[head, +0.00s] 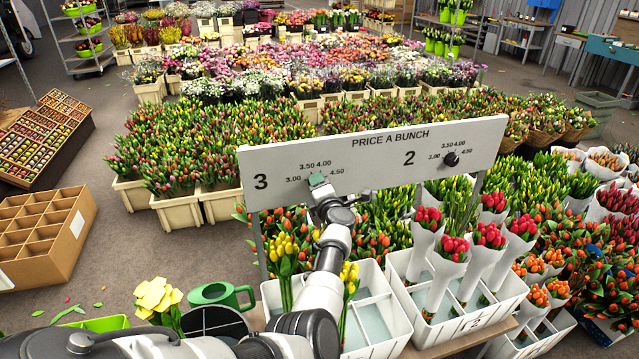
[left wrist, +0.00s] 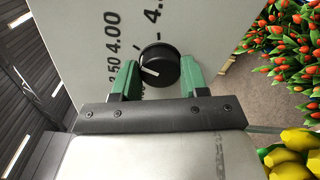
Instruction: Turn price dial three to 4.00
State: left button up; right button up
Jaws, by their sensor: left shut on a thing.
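The price board (head: 380,150) reads "PRICE A BUNCH" and carries a group marked 3 at its left end and one marked 2 on its right. Dial three (left wrist: 160,66) is a round black knob with a white mark at its lower left in the left wrist view, on the side of the 3.50 label; the exact reading is unclear. My left gripper (head: 317,181) reaches up to the board and hides most of that dial in the head view. In the left wrist view its green fingers (left wrist: 158,76) are shut on either side of the knob. My right gripper is not in view.
Dial two (head: 451,159) is a black knob to the right. White crates (head: 385,342) with tulips stand below the board. A green watering can (head: 221,294) stands left of my arm. Yellow tulips (left wrist: 293,158) are close beside my wrist.

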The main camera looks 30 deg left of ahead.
pick_arm(q)
jog(key=shift+m+p, duration=0.3)
jog(key=shift+m, duration=0.4)
jog(key=shift+a, duration=0.1)
jog(key=o, duration=0.9)
